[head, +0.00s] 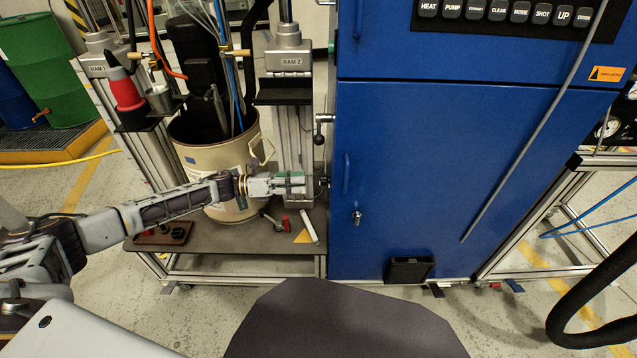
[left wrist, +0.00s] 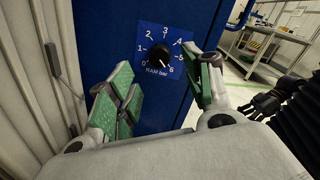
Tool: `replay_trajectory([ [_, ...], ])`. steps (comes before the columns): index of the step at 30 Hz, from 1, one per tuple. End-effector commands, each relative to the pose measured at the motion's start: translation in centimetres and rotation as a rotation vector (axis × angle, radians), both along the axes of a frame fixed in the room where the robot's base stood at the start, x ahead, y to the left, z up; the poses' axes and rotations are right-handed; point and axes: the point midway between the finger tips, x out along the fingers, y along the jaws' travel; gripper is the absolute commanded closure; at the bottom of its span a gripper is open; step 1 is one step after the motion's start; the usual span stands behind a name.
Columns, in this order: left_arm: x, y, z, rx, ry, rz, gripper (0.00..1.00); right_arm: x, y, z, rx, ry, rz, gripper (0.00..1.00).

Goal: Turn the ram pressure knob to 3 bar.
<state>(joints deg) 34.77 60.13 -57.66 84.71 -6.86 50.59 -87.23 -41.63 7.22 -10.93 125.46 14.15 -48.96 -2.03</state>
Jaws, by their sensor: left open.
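The ram pressure knob (left wrist: 159,56) is a round black knob on a blue plate marked "RAM bar", with a scale from 0 to 6. Its white mark points to the lower right, close to the 6. My left gripper (left wrist: 165,88) is open, its green-padded fingers apart below and to either side of the knob in the left wrist view. The knob appears clear of both pads. In the head view my left gripper (head: 306,184) reaches to the left side of the blue cabinet (head: 440,170); the knob is hidden there.
The RAM 2 column (head: 290,110) stands just behind my left gripper, with a beige drum (head: 215,150) to its left. A small black-knobbed lever (head: 320,128) sticks out above the gripper. Red-handled parts (head: 285,222) lie on the base plate below.

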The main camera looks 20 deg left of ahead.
Motion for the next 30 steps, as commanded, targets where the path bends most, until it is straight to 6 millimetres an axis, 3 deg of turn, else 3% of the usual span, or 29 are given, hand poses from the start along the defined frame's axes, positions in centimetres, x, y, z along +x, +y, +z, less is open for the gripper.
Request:
replay_trajectory([
  [15, 2.0, -5.2, 0.0, -0.001, 0.000, 0.000, 0.49, 0.4, 0.5, -0.8, 0.025, -0.019, -0.001, 0.46],
  [30, 2.3, -6.0, 0.0, 0.000, 0.000, 0.000, 0.49, 0.9, 0.5, -0.7, 0.027, -0.028, 0.000, 0.46],
])
